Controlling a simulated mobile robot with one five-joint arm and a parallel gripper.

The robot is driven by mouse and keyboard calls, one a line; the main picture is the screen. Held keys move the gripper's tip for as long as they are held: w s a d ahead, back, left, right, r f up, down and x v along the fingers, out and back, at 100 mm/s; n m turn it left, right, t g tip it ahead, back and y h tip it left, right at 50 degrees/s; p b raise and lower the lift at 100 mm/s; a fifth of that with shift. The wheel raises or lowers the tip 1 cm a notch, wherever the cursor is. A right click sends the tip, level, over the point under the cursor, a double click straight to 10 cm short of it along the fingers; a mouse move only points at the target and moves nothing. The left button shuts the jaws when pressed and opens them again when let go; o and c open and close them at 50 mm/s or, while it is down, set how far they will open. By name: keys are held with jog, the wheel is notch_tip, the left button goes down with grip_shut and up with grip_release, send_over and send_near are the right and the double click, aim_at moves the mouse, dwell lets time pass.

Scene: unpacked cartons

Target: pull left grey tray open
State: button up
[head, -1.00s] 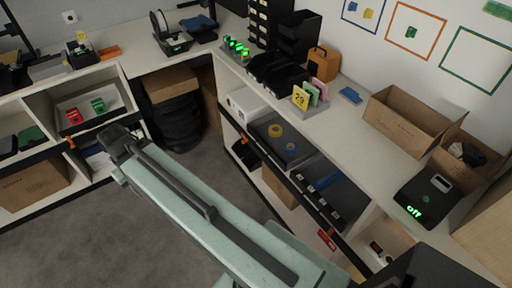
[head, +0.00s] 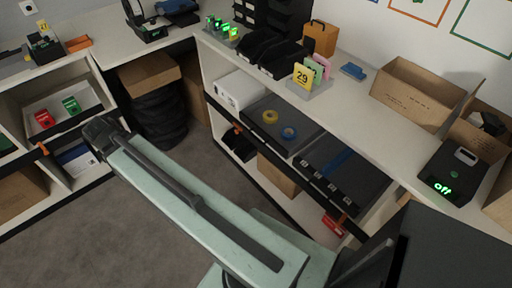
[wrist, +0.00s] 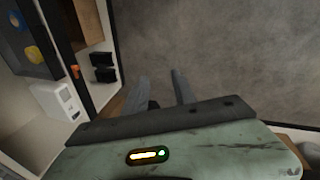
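The left grey tray (head: 297,117) sits in the shelf under the right-hand counter, with a yellow tape roll (head: 270,117) and a blue tape roll (head: 288,133) on it. It looks pushed in. A second grey tray (head: 362,172) is to its right. In the wrist view, part of the left tray (wrist: 38,70) shows at the upper left, with both rolls. My gripper (wrist: 166,84) shows there with two grey fingers apart and nothing between them. It is over the floor, to the side of the tray and not touching it. I cannot make out the gripper in the head view.
A white box (head: 240,90) stands left of the tray; it also shows in the wrist view (wrist: 55,99). A cardboard box (head: 278,175) is below the trays. A black rail with orange clips runs along the shelf front. The grey floor (head: 130,225) is clear.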

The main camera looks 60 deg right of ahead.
jog(key=s+d+f+m+g+h+b, duration=0.1)
jog(key=s+d+f+h+b, duration=0.15)
jog(key=d+f+b, duration=0.75)
jog(key=s+d+f+m+h+b, duration=0.1)
jog(key=d+f+h+b, duration=0.45)
jog(key=d, duration=0.75)
jog(key=g+h+b, duration=0.4)
jog(key=b, duration=1.6)
send_near(255, 138)
jog(key=d+f, duration=0.1)
jog(key=d, duration=0.2)
jog(key=shift+m, duration=0.4)
jog(key=x, duration=0.2)
jog(key=b+x, duration=0.1)
jog(key=x, duration=0.4)
jog(key=shift+s+d+b, duration=0.15)
jog(key=shift+s+b, duration=0.2)
jog(key=shift+s, duration=0.15)
grip_shut()
